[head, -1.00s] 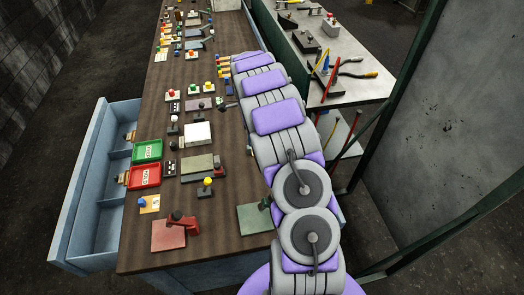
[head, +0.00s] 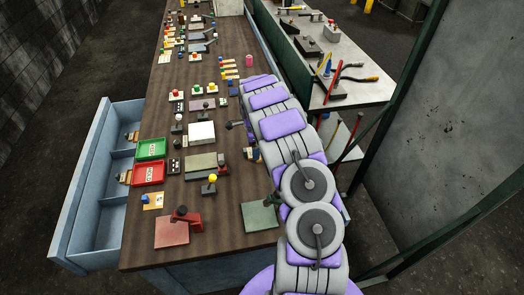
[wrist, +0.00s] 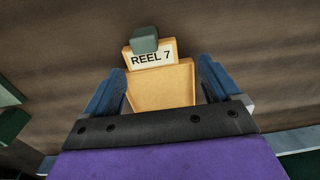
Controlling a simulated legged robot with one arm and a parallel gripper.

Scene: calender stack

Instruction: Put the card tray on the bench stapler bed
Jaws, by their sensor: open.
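A tan, card-like piece or tray (wrist: 162,85) with a white label reading "REEL 7" lies between my gripper's (wrist: 160,88) blue fingers in the wrist view. A grey-green block (wrist: 144,40) sits at its far edge. The fingers are open, one on each side; contact is not clear. In the head view, small tan and blue parts (head: 252,153) show beside my arm, which hides much there. Two flat plates with upright arms stand at the near end of the bench, one red (head: 172,232) and one green (head: 260,216). I cannot tell which is the bench stapler.
The brown bench (head: 225,245) carries several buttons, blocks and cards. A green tray (head: 150,149) and a red tray (head: 148,174) stand by its left edge, near an open blue drawer (head: 95,225). A grey tool table (head: 365,97) stands at the right.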

